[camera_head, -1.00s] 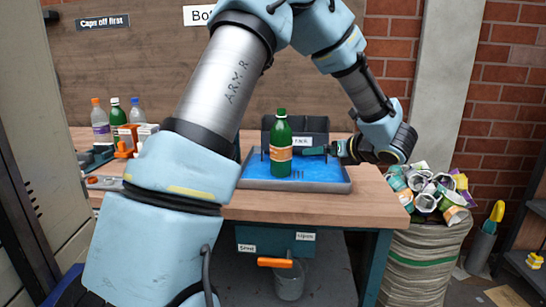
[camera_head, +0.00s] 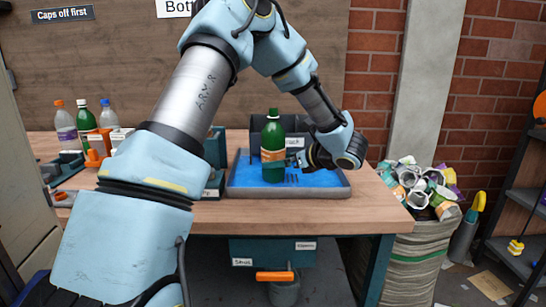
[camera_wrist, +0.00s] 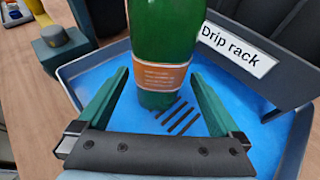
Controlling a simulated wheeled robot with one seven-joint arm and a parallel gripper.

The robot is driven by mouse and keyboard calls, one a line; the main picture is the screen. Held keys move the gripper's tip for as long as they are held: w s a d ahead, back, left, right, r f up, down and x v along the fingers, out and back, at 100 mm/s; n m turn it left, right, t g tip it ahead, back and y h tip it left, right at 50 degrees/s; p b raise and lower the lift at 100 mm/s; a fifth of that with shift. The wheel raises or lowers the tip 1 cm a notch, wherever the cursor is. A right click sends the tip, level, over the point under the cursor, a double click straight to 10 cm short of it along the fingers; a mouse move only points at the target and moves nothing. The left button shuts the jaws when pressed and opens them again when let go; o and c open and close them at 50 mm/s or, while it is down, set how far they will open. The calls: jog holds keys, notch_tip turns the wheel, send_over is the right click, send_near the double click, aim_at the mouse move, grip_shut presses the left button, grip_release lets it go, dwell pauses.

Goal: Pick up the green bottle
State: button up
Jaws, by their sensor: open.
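The green bottle (camera_head: 273,140) with a green cap and orange label stands upright on the blue floor of the drip rack tray (camera_head: 232,188). In the wrist view the bottle (camera_wrist: 162,40) is upright and its cap is out of frame. My gripper (camera_head: 290,160) comes in from the right at label height. In the wrist view my gripper (camera_wrist: 161,74) is open, with one green finger on each side of the bottle's lower part. The bottle stands toward the fingertips, with visible gaps on both sides; whether it is fully between the tips I cannot tell.
At the left of the bench stand another green bottle (camera_head: 87,122) with a white cap and a clear bottle with an orange cap (camera_head: 65,125). The rack's dark back wall with a "Drip rack" label (camera_wrist: 235,48) rises behind the bottle. A sack of crushed cans (camera_head: 410,245) stands right.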

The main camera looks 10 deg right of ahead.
aim_at(278, 128)
jog(key=shift+p+x, duration=0.35)
jog(key=shift+x, duration=1.45)
jog(key=shift+s+f, duration=0.1)
jog(key=shift+f, duration=0.05)
jog(key=c, duration=1.3)
jog(key=r, duration=0.5)
jog(key=r+b, duration=0.1)
jog(key=r, duration=0.4)
jog(key=shift+s+r, duration=0.25)
jog(key=shift+c, duration=0.2)
jog(key=s+a+r+p, duration=0.1)
jog(key=s+r+p, duration=0.1)
jog(key=s+r, duration=0.7)
notch_tip(278, 128, up, 4)
jog(key=shift+s+a+r, duration=0.2)
jog(key=shift+a+r, duration=0.05)
jog(key=shift+a, duration=0.15)
